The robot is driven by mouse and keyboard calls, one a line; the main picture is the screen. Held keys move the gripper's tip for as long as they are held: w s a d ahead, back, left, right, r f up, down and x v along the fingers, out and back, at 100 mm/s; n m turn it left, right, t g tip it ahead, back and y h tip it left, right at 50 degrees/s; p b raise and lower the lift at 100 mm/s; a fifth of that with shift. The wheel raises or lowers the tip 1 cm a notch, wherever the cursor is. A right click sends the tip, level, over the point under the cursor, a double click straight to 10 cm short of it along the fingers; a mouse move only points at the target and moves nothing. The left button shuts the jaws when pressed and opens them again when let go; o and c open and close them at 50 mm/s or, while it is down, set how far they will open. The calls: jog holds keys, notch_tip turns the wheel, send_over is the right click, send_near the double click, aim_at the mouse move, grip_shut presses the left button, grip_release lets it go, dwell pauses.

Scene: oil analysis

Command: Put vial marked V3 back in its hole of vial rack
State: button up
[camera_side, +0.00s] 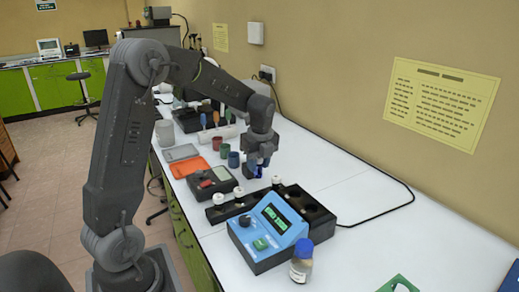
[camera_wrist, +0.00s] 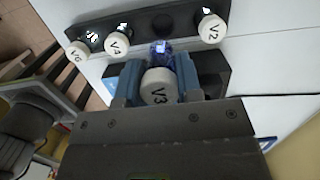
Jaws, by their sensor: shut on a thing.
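My gripper (camera_wrist: 158,85) is shut on the vial marked V3 (camera_wrist: 157,92), its white cap between the blue fingers in the wrist view. In the side view my gripper (camera_side: 259,166) is above the table, behind the vial rack; the held vial is hard to make out there. The black vial rack (camera_wrist: 141,29) holds white-capped vials marked V6 (camera_wrist: 77,51), V4 (camera_wrist: 117,41) and V2 (camera_wrist: 211,29). An empty hole (camera_wrist: 162,23) shows between V4 and V2. The held vial is apart from this hole, on the near side of the rack in the wrist view.
A blue analyser with a green display (camera_side: 270,228) stands in front of the rack, with a blue-capped bottle (camera_side: 302,262) beside it. A dark meter (camera_side: 212,182), coloured cups (camera_side: 225,151) and trays (camera_side: 187,165) are to the left.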

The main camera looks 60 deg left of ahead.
jog(key=shift+a+f, duration=0.1)
jog(key=shift+f, duration=3.15)
jog(key=shift+f, duration=1.2)
jog(key=o, duration=1.1)
jog(key=shift+c, duration=0.2)
jog(key=shift+o, duration=0.5)
jog(key=shift+o, duration=1.1)
jog(key=shift+r, duration=0.1)
jog(key=shift+r, duration=3.4)
